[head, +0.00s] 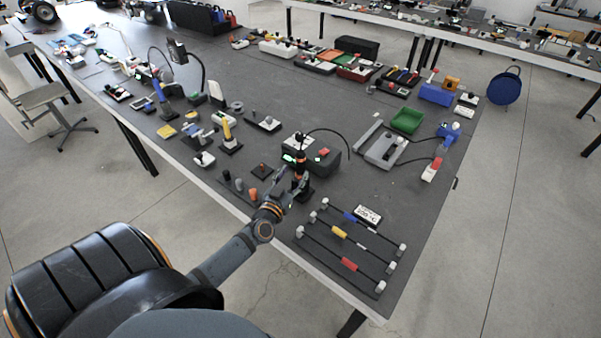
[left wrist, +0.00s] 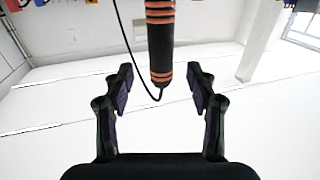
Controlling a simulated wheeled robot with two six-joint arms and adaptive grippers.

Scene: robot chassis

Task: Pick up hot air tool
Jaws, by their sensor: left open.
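The hot air tool (head: 300,170) is black with orange bands and stands upright near the table's front edge in the head view. In the left wrist view the hot air tool (left wrist: 160,45) hangs from the top middle of the picture, between and beyond the fingers, with a thin black cable beside it. My left gripper (head: 284,193) is open, its fingertips close to the tool. In the left wrist view the two fingers of my left gripper (left wrist: 160,85) are spread with a gap on each side of the tool. My right gripper is not in view.
A black station box (head: 323,160) with a cable stands just behind the tool. Small cylinders (head: 239,185) stand to its left. Rods with coloured sleeves (head: 350,242) lie to the right. A grey device (head: 383,148) and green tray (head: 407,120) are farther right.

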